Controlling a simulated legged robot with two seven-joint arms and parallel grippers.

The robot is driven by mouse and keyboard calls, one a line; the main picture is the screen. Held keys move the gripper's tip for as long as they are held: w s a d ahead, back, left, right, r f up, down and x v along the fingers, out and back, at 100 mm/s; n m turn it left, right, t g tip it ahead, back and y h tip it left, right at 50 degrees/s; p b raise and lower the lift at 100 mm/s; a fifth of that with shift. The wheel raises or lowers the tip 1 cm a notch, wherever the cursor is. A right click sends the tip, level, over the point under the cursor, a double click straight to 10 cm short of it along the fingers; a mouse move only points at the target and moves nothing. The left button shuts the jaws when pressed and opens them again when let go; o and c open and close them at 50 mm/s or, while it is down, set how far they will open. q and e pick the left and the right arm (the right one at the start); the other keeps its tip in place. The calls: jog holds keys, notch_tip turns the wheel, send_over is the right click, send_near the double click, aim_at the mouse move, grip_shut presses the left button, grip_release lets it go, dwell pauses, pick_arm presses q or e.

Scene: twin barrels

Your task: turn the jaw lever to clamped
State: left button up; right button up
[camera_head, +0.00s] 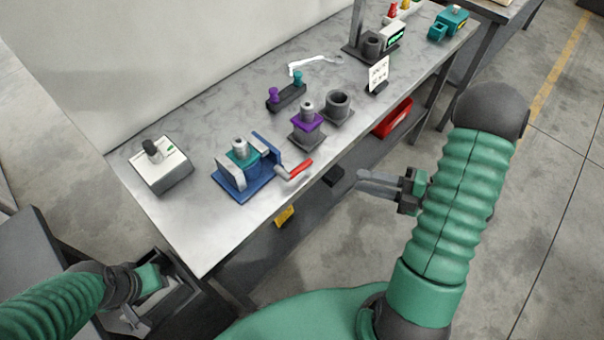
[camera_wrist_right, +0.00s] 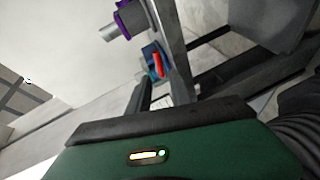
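A blue vise (camera_head: 229,181) stands on the near part of the workbench, with a teal and metal part (camera_head: 240,151) between its jaws. The jaw lever with a red handle (camera_head: 300,169) sticks out from the vise's right side toward the bench's front edge. My right gripper (camera_head: 359,180) is off the bench's front edge, right of the lever and apart from it. Its fingers are parted and empty. In the right wrist view the red handle (camera_wrist_right: 158,65) shows beyond the fingers. My left gripper (camera_head: 140,308) is low at the left, away from the vise; its fingers are unclear.
A grey box with a dark knob (camera_head: 163,168) stands left of the vise. A purple-collared block (camera_head: 307,125) and a grey cup (camera_head: 339,106) stand right of it. A wrench (camera_head: 315,62) lies behind. A red bin (camera_head: 393,119) sits below the bench's front edge.

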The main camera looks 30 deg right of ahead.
aim_at(303, 168)
jog(key=x, duration=1.6)
jog(key=shift+a+r+p, duration=0.3)
jog(key=shift+a+r, duration=0.1)
grip_shut()
jog(key=shift+f, duration=0.15)
